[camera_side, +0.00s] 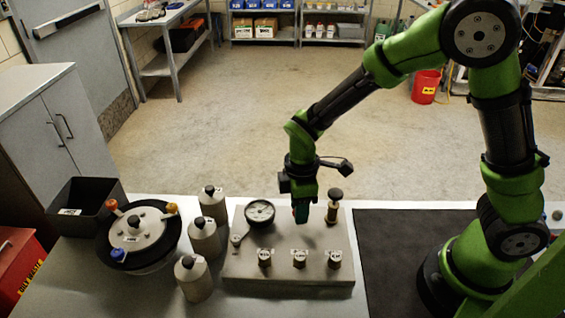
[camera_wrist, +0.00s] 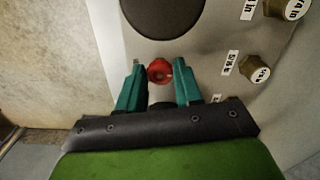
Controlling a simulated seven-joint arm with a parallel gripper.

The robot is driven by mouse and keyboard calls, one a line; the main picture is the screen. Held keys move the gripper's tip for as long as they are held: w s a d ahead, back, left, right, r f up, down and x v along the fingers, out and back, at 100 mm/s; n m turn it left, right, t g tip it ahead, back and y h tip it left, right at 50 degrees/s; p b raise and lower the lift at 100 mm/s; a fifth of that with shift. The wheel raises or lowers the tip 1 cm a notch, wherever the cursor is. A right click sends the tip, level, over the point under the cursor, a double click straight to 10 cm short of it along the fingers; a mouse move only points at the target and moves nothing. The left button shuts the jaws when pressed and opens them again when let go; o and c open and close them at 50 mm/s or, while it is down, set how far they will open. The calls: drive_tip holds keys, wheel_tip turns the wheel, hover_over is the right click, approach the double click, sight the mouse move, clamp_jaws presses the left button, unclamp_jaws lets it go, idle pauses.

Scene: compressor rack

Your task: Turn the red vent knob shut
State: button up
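The red vent knob (camera_wrist: 159,71) shows in the wrist view as a small round red cap on the pale panel. My gripper (camera_wrist: 158,68) is open, with one teal finger on each side of the knob. Only thin gaps show between the fingers and the knob, and I cannot tell whether either finger touches it. In the side view my gripper (camera_side: 301,212) points down over the back of the grey compressor panel (camera_side: 285,277), and its fingers mostly hide the knob there.
A round gauge (camera_side: 260,212) stands left of my gripper, and a dark-topped post (camera_side: 334,203) stands right. Several labelled brass knobs (camera_side: 299,258) line the panel's front. Grey bottles (camera_side: 194,278) and a round carousel (camera_side: 137,232) stand left. A dark mat (camera_side: 395,250) lies right.

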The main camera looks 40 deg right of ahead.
drive_tip(key=c, duration=0.6)
drive_tip(key=shift+o, duration=0.2)
drive_tip(key=shift+m, duration=0.4)
drive_tip(key=m, duration=0.4)
drive_tip(key=shift+m, duration=0.4)
drive_tip(key=m, duration=1.1)
drive_tip(key=shift+a+m, duration=0.1)
drive_tip(key=shift+m, duration=0.3)
drive_tip(key=m, duration=0.6)
drive_tip(key=shift+m, duration=0.4)
